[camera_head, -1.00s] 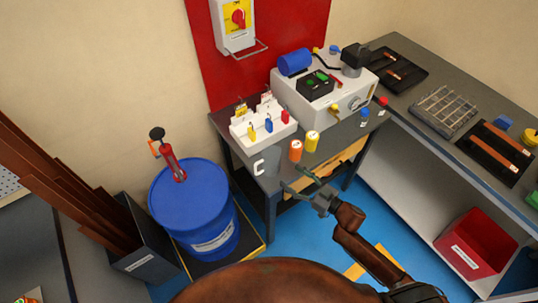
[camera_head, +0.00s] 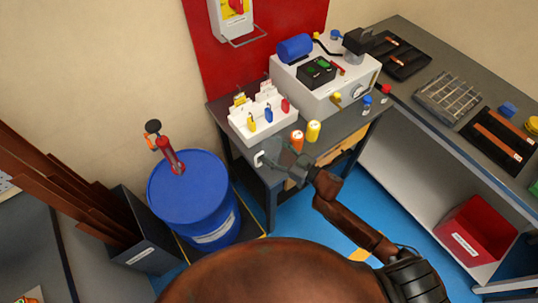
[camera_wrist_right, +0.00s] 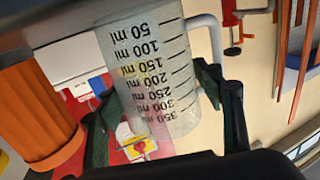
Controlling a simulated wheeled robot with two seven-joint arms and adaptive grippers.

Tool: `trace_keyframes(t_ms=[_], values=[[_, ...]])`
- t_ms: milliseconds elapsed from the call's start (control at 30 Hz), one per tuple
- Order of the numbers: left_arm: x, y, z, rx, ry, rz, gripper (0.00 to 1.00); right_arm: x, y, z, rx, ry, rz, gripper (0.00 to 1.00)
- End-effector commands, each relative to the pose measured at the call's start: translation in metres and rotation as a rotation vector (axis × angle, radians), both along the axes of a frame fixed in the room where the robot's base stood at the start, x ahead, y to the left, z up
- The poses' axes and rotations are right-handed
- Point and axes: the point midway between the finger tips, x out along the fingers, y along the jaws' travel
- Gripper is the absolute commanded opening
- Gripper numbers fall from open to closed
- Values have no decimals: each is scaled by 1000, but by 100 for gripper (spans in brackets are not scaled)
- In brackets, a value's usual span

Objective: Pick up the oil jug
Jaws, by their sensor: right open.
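The oil jug (camera_head: 273,149) is a clear, greyish measuring jug with a pale handle (camera_head: 258,159). It stands at the front left of the grey bench, partly hidden by my right gripper (camera_head: 297,162). In the right wrist view the jug (camera_wrist_right: 150,68) looks upside down, with black millilitre marks and its handle (camera_wrist_right: 214,38) on the right. My right gripper (camera_wrist_right: 165,100) is open, with one dark finger on each side of the jug. I cannot tell whether the fingers touch it. My left gripper is not in view.
An orange bottle (camera_head: 297,140) and a yellow bottle (camera_head: 313,131) stand close beside the jug. A white rack (camera_head: 262,122) with small coloured padlocks is behind it. A blue drum (camera_head: 188,190) with a red pump stands left of the bench. A red bin (camera_head: 475,235) is lower right.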

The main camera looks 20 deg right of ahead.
Motion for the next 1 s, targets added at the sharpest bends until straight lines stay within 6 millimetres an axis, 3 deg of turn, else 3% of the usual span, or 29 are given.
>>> trace_keyframes(t_ms=[100,200,700,1000], values=[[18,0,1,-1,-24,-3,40,1,1,0,-1,1,1,61],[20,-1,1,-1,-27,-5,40,1,1,0,-1,1,2,60],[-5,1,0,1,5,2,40,1,1,0,1,1,2,26],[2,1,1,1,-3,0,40,1,1,2,1,-1,3,26]])
